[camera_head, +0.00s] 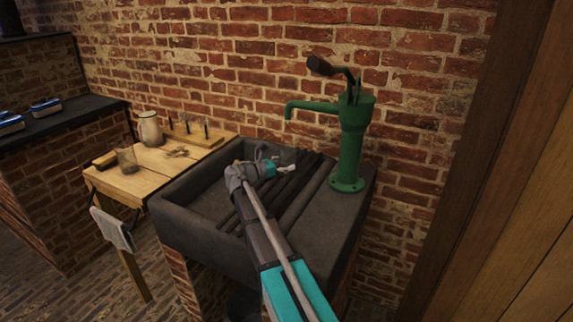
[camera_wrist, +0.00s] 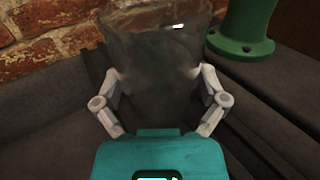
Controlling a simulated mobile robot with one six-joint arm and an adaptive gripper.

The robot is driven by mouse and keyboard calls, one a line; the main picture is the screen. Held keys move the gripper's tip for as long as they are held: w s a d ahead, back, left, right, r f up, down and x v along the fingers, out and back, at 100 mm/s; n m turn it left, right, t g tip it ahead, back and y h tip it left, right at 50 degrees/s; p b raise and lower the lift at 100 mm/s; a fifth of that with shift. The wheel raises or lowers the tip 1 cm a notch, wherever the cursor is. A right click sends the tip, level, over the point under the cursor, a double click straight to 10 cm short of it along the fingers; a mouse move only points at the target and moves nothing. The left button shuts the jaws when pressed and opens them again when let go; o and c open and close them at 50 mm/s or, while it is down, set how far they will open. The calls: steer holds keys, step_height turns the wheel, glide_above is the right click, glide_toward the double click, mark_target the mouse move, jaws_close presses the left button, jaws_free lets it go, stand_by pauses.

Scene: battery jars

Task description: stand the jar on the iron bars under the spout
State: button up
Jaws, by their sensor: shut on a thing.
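A clear glass jar (camera_wrist: 158,70) stands between the two fingers of my gripper (camera_wrist: 160,95) in the wrist view, and the fingers are shut on its sides. In the head view my gripper (camera_head: 281,169) is over the sink near the upper end of the dark iron bars (camera_head: 285,192). The jar is hard to make out there. The spout (camera_head: 290,109) of the green pump (camera_head: 352,140) is above and a little right of my gripper. I cannot tell whether the jar's base touches the bars.
The stone sink (camera_head: 190,205) has raised walls around the bars. The pump's base (camera_wrist: 240,45) is close to the jar's right in the wrist view. A wooden table (camera_head: 150,178) at left holds a jug (camera_head: 150,128), another glass jar (camera_head: 127,161) and a rack. A brick wall is behind.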

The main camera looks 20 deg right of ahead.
steer(key=shift+f, duration=0.15)
steer(key=o, duration=0.9)
steer(key=shift+a+r, duration=0.1)
steer(key=shift+r, duration=0.1)
steer(key=s+a, duration=0.1)
steer(key=a, duration=1)
steer(key=shift+a, duration=0.4)
